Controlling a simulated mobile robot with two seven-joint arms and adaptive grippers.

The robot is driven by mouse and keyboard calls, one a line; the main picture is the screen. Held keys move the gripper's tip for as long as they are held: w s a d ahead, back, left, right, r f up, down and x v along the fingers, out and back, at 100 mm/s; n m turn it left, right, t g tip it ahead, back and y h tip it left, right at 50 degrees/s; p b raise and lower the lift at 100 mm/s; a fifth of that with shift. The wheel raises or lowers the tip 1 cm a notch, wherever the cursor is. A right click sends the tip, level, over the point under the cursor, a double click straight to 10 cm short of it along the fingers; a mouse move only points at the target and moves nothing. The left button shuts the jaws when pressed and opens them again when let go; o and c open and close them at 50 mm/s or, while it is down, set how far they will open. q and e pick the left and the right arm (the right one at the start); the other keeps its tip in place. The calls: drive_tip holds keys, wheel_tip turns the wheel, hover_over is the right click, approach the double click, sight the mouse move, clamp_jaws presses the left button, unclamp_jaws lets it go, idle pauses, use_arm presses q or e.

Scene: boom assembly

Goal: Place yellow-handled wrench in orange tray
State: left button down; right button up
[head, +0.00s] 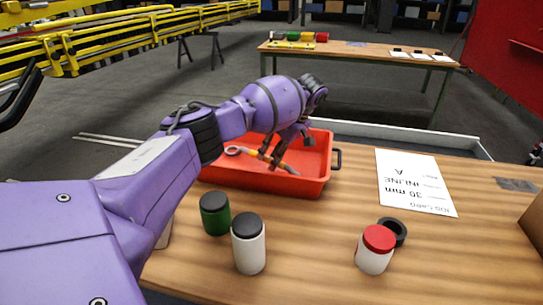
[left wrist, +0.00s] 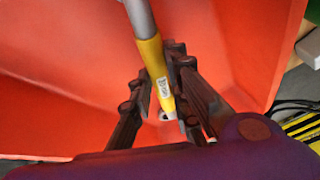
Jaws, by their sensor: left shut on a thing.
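The orange tray (head: 318,186) sits on the wooden table, left of its middle. The yellow-handled wrench (head: 288,168) is over the inside of the tray, with its grey ring end (head: 233,151) toward the left. My left gripper (head: 270,156) reaches down into the tray area and is shut on the wrench. In the left wrist view, the yellow handle (left wrist: 156,72) lies between the dark fingers (left wrist: 160,95), with orange tray walls (left wrist: 70,60) around it. I cannot tell whether the wrench touches the tray floor. My right gripper is not in view.
A white card (head: 414,182) lies at right. A second table (head: 350,50) stands behind.

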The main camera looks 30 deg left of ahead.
use_arm(q)
drive_tip(key=shift+f, duration=0.3)
drive_tip(key=c, duration=1.6)
unclamp_jaws()
